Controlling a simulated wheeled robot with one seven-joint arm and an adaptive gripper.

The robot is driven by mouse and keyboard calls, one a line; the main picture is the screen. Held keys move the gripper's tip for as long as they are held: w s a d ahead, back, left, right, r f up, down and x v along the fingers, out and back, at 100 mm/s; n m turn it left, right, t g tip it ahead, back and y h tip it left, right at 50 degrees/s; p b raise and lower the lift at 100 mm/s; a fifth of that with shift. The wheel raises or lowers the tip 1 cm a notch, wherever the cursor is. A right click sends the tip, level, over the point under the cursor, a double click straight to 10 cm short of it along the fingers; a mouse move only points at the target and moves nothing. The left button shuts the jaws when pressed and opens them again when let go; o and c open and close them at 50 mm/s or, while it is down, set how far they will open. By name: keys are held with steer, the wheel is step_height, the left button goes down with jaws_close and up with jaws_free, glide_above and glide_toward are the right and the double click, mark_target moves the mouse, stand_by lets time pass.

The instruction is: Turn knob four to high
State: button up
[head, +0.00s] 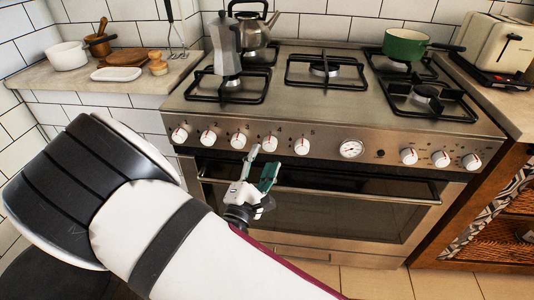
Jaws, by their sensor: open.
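The stove's front panel carries a row of white knobs with red marks. Knob four (270,144) is the fourth from the left, just left of the fifth knob (301,146). Its red mark looks roughly upright; its exact setting is too small to read. My gripper (262,163) is in front of the stove, just below knob four in the picture. Its fingers are apart and nothing shows between them. One fingertip overlaps the panel's lower edge, left of knob four. I cannot tell whether it touches the panel.
The oven handle (330,191) runs across behind and below my gripper. A gauge (350,149) and more knobs (440,159) are to the right. A moka pot (226,48), a kettle (254,30) and a green pan (405,44) stand on the hob.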

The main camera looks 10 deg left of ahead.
mark_target(270, 149)
steer(key=shift+x, duration=1.75)
steer(key=c, duration=1.1)
steer(key=shift+c, duration=0.2)
steer(key=shift+n, duration=0.4)
steer(key=n+y+p, duration=0.1)
steer(key=n, duration=0.1)
steer(key=n+t+y+p, duration=0.1)
steer(key=n+p, duration=0.1)
steer(key=n, duration=0.1)
steer(key=n+y+p, duration=0.1)
steer(key=n+p, duration=0.1)
steer(key=n, duration=0.1)
steer(key=shift+s+d+t, duration=0.1)
steer(key=shift+d+t, duration=0.1)
steer(key=shift+t, duration=0.1)
steer(key=n+y+p, duration=0.1)
steer(key=n, duration=0.2)
steer(key=n+y+p, duration=0.1)
steer(key=n+p, duration=0.1)
steer(key=n, duration=0.1)
steer(key=shift+d+y, duration=0.15)
steer(key=shift+y, duration=0.25)
steer(key=shift+n+y+p, duration=0.5)
steer(key=shift+n+p, duration=0.55)
steer(key=shift+n, duration=0.55)
